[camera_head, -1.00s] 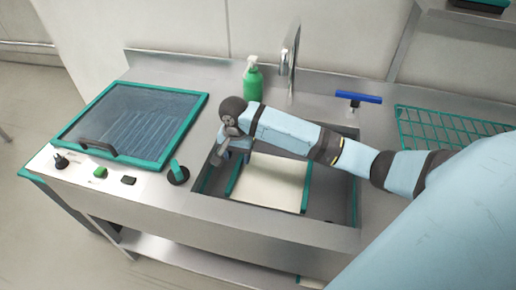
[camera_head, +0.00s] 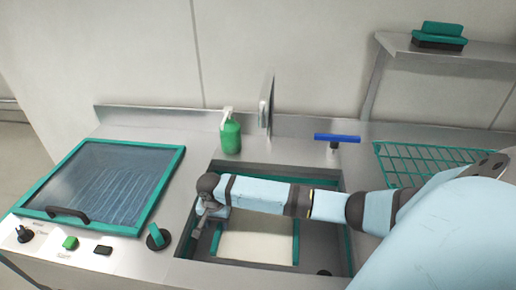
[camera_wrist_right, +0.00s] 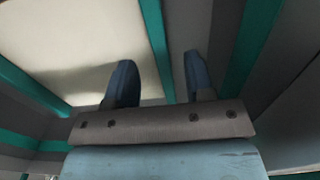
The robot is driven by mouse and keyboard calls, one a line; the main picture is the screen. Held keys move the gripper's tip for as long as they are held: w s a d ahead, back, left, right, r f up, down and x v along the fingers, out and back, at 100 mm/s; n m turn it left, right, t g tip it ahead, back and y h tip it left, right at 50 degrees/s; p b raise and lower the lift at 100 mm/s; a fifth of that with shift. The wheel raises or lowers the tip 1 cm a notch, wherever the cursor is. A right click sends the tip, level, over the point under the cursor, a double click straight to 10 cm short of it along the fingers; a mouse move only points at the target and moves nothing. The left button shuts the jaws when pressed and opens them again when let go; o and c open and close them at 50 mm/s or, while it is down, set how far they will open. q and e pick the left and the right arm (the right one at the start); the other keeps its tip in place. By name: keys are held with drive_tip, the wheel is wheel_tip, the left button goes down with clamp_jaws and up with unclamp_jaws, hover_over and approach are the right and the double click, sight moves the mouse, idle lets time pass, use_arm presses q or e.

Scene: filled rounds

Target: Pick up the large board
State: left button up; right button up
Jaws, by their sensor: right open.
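The large board (camera_head: 257,247) is a cream slab with teal edge strips, lying in the sink (camera_head: 308,260). My right arm crosses over the sink from the right and hides the board's far part. My right gripper (camera_head: 200,222) points down at the board's left side. In the right wrist view the open gripper (camera_wrist_right: 160,82) has one finger over the cream face of the board (camera_wrist_right: 85,50) and the other beyond its teal edge strip. That strip runs between the fingers. Whether the fingers touch it, I cannot tell. My left gripper is not in view.
A green soap bottle (camera_head: 231,136) and a tall tap (camera_head: 266,103) stand behind the sink. A glass-lidded unit (camera_head: 105,185) with knobs is at the left. A shelf with a brush (camera_head: 439,36) is at the upper right.

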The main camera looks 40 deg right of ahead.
sight(218, 230)
wheel_tip(218, 230, down, 4)
drive_tip(key=shift+f, duration=0.1)
clamp_jaws()
drive_tip(key=shift+r, duration=0.2)
